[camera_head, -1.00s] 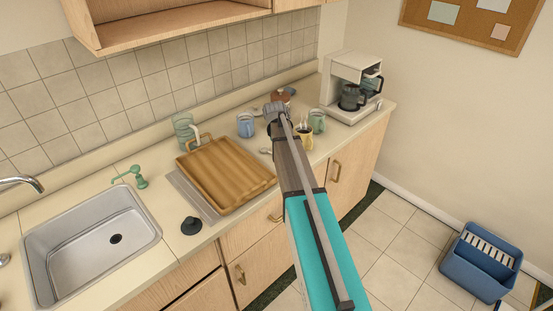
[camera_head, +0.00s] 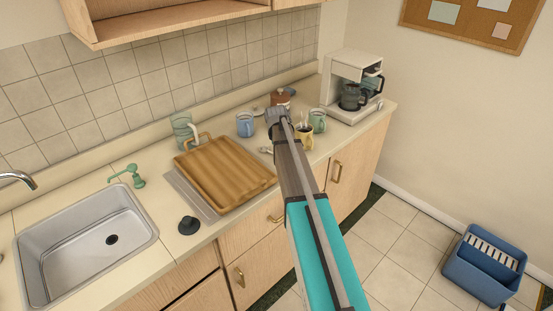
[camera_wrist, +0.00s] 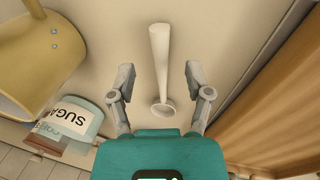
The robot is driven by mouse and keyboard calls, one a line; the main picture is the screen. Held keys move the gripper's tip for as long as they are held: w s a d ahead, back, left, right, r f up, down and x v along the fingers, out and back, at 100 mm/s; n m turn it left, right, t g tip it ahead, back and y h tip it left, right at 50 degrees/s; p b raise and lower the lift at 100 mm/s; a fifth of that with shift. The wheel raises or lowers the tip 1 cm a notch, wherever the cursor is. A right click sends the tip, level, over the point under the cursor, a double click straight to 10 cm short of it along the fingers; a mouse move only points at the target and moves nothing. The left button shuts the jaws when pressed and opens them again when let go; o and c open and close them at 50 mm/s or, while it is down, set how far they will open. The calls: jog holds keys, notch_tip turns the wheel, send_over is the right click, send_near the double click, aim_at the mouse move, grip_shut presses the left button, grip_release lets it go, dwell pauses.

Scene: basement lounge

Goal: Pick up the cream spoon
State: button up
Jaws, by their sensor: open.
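The cream spoon (camera_wrist: 159,55) lies on the counter in the wrist view, its wide handle end away from me and its small bowl (camera_wrist: 163,109) nearer. My gripper (camera_wrist: 159,76) is open, with one finger on each side of the spoon and clear space between. The fingers do not touch it; their height above it is hard to judge. In the head view my gripper (camera_head: 276,114) is over the counter, and a small part of what looks like the spoon (camera_head: 265,150) shows left of my arm.
A yellow mug (camera_wrist: 35,55) and a jar labelled SUGA... (camera_wrist: 75,117) stand left in the wrist view. A wooden tray (camera_wrist: 275,105) is at right. The head view shows a blue mug (camera_head: 245,125), a green mug (camera_head: 318,121), a coffee maker (camera_head: 352,85) and a sink (camera_head: 85,250).

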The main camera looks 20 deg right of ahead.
jog(key=shift+d+f+b, duration=0.15)
jog(key=shift+f+b, duration=0.55)
jog(key=shift+f, duration=0.3)
grip_shut()
